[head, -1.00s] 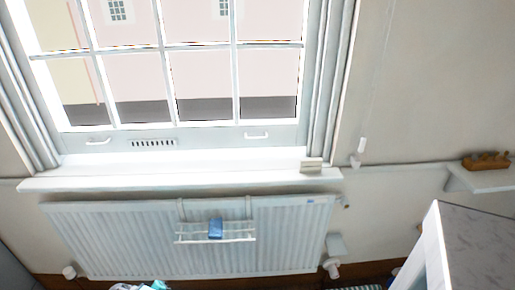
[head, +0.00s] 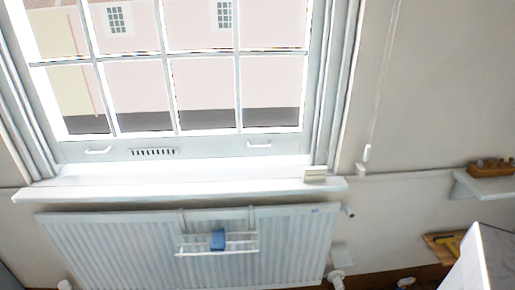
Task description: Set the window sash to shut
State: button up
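The white window sash (head: 205,147) fills the upper left of the head view, with several panes above its bottom rail. The bottom rail carries a left lift handle (head: 98,151), a right lift handle (head: 259,145) and a slotted vent (head: 153,153) between them. The rail sits low, close above the white sill (head: 180,186); I cannot tell whether a gap lies under it. My gripper is not in view.
A radiator (head: 120,245) with a hanging rack and a blue item (head: 218,240) is below the sill. A small cream block (head: 315,176) rests on the sill's right end. A shelf (head: 487,183) and a marble-topped unit (head: 490,260) stand at right.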

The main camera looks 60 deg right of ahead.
aim_at(239, 143)
jog(key=u, duration=0.65)
jog(key=k, duration=0.5)
jog(key=z, duration=0.15)
